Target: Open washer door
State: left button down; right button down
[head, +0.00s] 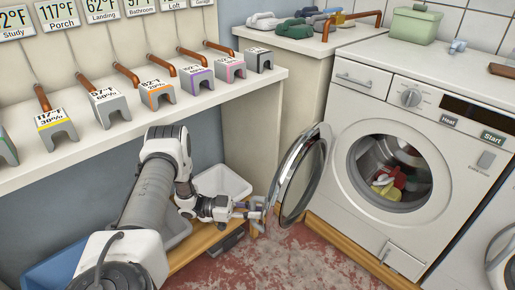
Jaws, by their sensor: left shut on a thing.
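The washer (356,100) stands at the right, white, with a dial and a dark display on its panel. Its round door (303,172) stands swung open to the left on its hinge side, glass and metal rim visible. Coloured laundry (390,182) shows inside the drum. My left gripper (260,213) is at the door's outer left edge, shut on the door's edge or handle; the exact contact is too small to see. My right gripper is not in view.
A shelf (235,86) with several labelled blocks runs along the left wall. A white bin (222,183) and a blue bin (50,270) sit below on a wooden bench. Reddish floor (310,262) is clear in front.

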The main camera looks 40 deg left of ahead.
pick_arm(q)
jog(key=a+m+g+h+b, duration=0.1)
jog(key=a+b, duration=0.4)
jog(key=a, duration=0.5)
jog(key=shift+w+m+g+b, duration=0.3)
jog(key=shift+w+g, duration=0.1)
jog(key=shift+g, duration=0.1)
jog(key=c, duration=1.1)
grip_release()
